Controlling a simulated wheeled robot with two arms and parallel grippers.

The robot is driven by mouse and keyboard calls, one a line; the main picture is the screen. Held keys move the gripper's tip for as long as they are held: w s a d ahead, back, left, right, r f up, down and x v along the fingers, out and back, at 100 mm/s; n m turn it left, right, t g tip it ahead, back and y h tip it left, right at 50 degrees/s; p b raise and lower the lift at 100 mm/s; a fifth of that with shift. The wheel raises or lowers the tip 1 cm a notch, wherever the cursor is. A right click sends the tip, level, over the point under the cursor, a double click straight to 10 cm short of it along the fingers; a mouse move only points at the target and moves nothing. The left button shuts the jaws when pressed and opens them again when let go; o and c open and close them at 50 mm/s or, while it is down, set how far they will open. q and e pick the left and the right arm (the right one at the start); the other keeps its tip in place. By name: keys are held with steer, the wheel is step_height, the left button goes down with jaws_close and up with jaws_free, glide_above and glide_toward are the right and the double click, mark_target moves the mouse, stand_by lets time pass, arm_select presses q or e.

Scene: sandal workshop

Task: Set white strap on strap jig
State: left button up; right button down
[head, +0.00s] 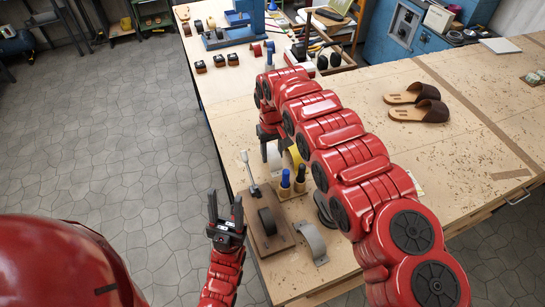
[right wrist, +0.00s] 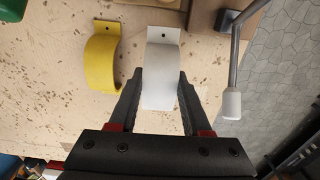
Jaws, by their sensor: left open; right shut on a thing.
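The white strap (right wrist: 162,85) is a curved band with a flat holed tab, seen in the right wrist view between the fingers of my right gripper (right wrist: 160,95), which is shut on it. In the head view the white strap (head: 274,157) shows just below my right gripper (head: 269,138), partly hidden. I cannot tell if it touches the table. The strap jig, a wooden base (head: 262,245) with a dark rounded form and a lever (head: 250,172), stands at the near left table edge. My left gripper (head: 226,215) is open and empty, left of the jig and off the table edge.
A yellow strap (right wrist: 101,58) lies beside the white one. A grey strap (head: 312,243) lies right of the jig. Blue and black-topped tools (head: 285,181) stand between the jig and yellow strap. Brown sandals (head: 419,103) lie farther right. My right arm covers much of the table.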

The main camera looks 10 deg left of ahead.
mark_target(273, 161)
step_height(273, 161, down, 3)
steer(key=shift+s+f+p, duration=0.1)
steer(key=shift+f+p, duration=0.05)
steer(key=shift+p, duration=0.25)
steer(key=shift+f, duration=0.25)
steer(key=shift+f, duration=0.15)
steer(key=shift+c, duration=1.8)
jaws_free()
